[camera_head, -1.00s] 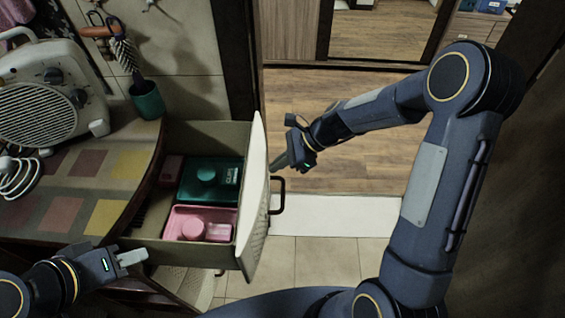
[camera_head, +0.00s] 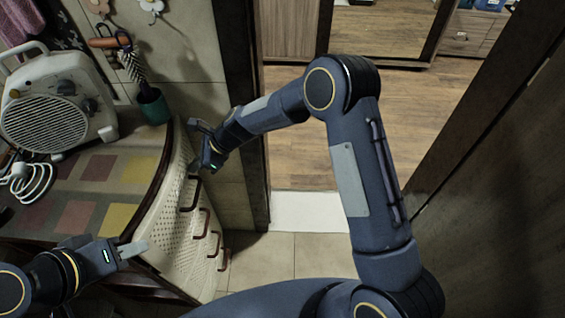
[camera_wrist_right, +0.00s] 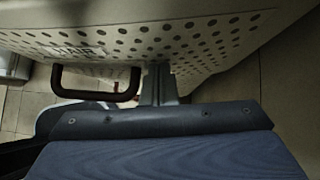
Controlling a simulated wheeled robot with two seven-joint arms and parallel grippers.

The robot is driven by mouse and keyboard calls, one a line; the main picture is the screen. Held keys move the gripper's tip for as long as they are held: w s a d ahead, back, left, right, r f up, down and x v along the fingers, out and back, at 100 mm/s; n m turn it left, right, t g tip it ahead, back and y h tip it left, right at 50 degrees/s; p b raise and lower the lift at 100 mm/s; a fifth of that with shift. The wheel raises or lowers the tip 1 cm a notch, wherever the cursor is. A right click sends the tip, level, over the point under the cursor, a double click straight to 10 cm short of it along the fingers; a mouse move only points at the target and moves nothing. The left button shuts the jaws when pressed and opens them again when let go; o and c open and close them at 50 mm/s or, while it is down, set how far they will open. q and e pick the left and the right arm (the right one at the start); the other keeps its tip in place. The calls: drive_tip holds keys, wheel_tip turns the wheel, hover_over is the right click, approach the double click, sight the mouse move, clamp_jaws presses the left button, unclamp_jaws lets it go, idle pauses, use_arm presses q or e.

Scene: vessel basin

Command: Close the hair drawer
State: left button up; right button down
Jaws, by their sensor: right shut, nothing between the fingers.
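The hair drawer (camera_head: 181,158) is the top one in the cream perforated drawer front of the cabinet. It looks flush with the drawers below, and its contents are hidden. My right gripper (camera_head: 194,168) is shut and empty, with its fingertips at the drawer's front, beside the handle. In the right wrist view the fingers (camera_wrist_right: 158,84) reach the perforated front (camera_wrist_right: 170,40), right of a dark handle (camera_wrist_right: 97,92); whether they touch cannot be told. My left gripper (camera_head: 135,249) is low at the left, by the counter's front edge; its fingers look together.
The counter (camera_head: 60,205) with coloured squares holds a heater (camera_head: 48,112), a white cord (camera_head: 32,180) and a green cup with a brush (camera_head: 153,106). Lower drawers show several dark handles (camera_head: 213,246). The tiled floor (camera_head: 262,258) right of the cabinet is clear.

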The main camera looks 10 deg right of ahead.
drive_tip(key=shift+w+a, duration=0.2)
drive_tip(key=shift+a, duration=0.35)
drive_tip(key=shift+w+a, duration=0.15)
drive_tip(key=shift+a, duration=0.4)
drive_tip(key=shift+a+r, duration=0.1)
drive_tip(key=shift+a, duration=0.05)
drive_tip(key=shift+d, duration=0.3)
drive_tip(key=d+f+v, duration=0.2)
drive_tip(key=v, duration=1)
drive_tip(key=shift+s+d+r, duration=0.2)
drive_tip(key=shift+s+d, duration=0.05)
drive_tip(key=shift+r, duration=0.1)
